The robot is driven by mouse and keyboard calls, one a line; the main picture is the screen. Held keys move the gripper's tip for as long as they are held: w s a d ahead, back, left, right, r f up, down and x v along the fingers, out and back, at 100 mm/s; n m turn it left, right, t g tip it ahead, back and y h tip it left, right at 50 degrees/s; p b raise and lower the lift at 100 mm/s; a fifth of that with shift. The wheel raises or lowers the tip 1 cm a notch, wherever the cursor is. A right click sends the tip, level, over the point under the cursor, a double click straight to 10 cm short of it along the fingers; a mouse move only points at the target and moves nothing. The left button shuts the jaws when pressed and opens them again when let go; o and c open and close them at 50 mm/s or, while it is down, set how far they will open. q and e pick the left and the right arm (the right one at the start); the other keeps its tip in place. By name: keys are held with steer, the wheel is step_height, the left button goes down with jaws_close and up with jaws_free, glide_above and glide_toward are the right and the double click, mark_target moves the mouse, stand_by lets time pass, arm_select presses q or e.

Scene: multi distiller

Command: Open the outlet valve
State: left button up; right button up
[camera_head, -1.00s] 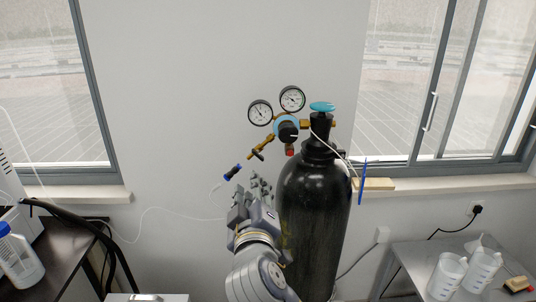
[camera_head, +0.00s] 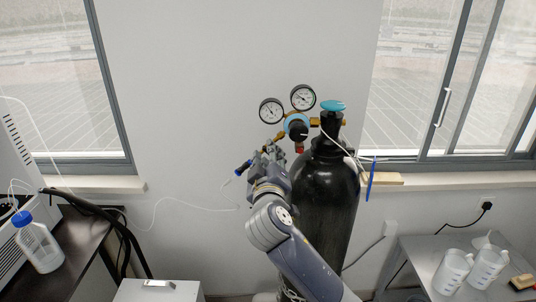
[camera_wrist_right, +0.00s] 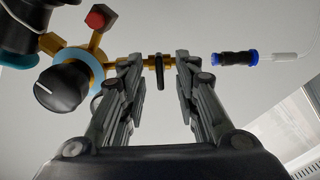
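The regulator is mounted at the top of a black gas cylinder (camera_head: 325,205), with two round gauges (camera_head: 303,97) and a black knob (camera_head: 298,131) on a light-blue ring; the knob also shows in the right wrist view (camera_wrist_right: 61,88). The outlet valve's small dark handle (camera_wrist_right: 159,71) is on the brass outlet pipe, between my right gripper's fingertips. My right gripper (camera_head: 264,155) is open, one finger on each side of the handle, with visible gaps. In the head view the gripper mostly hides the outlet valve. My left gripper is not in view.
A blue-and-black hose connector (camera_wrist_right: 235,58) is on the outlet line, just right of the fingers in the wrist view. A teal cylinder handwheel (camera_head: 332,106) tops the cylinder. A red-capped fitting (camera_wrist_right: 100,18) juts from the regulator. White beakers (camera_head: 453,271) stand on the right table.

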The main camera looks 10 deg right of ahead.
jaws_close()
steer(key=shift+r, duration=0.1)
steer(key=shift+f+n+p, duration=0.15)
steer(key=shift+n+p, duration=2.35)
steer(key=shift+n, duration=1.95)
steer(key=shift+f+n+p, duration=0.1)
steer(key=shift+n+p, duration=2.35)
steer(key=shift+n, duration=2)
